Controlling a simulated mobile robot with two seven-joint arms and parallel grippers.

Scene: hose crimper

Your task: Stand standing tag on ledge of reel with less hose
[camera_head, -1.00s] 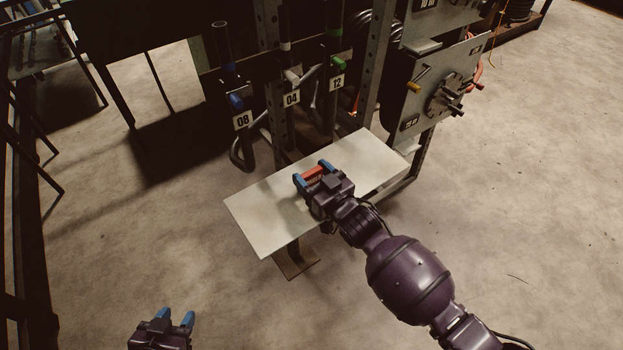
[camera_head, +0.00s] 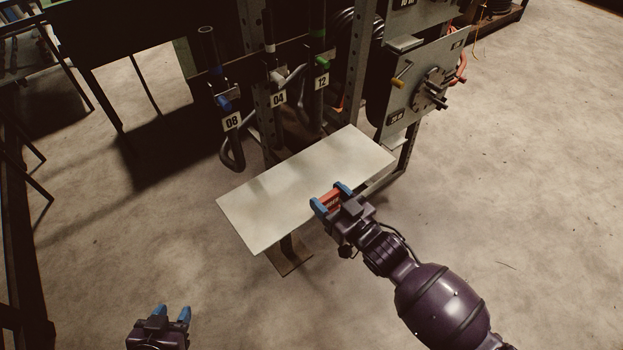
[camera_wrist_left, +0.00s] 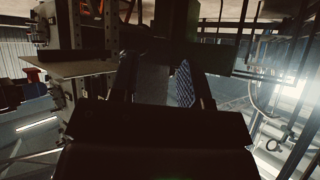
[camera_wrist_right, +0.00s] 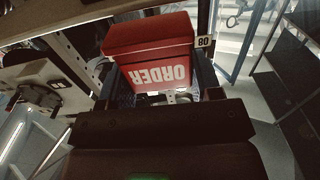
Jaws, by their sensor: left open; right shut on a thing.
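My right gripper (camera_head: 331,197) is shut on the red standing tag (camera_head: 329,201), just over the front edge of the pale work plate (camera_head: 300,185). In the right wrist view the tag (camera_wrist_right: 150,40) sits between the fingers and shows white "ORDER" lettering, upside down. My left gripper (camera_head: 172,312) is open and empty, low at the bottom left, far from the plate. A grey reel panel (camera_head: 425,85) with a hub and handles stands at the right, with small ledges above (camera_head: 404,44) and below (camera_head: 396,144). How much hose each reel holds is mostly hidden.
Crimper handles with number tags 08 (camera_head: 232,121), 04 (camera_head: 278,99) and 12 (camera_head: 322,81) stand behind the plate. A perforated upright (camera_head: 357,60) rises between them and the reels. Open floor (camera_head: 520,200) lies to the right.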

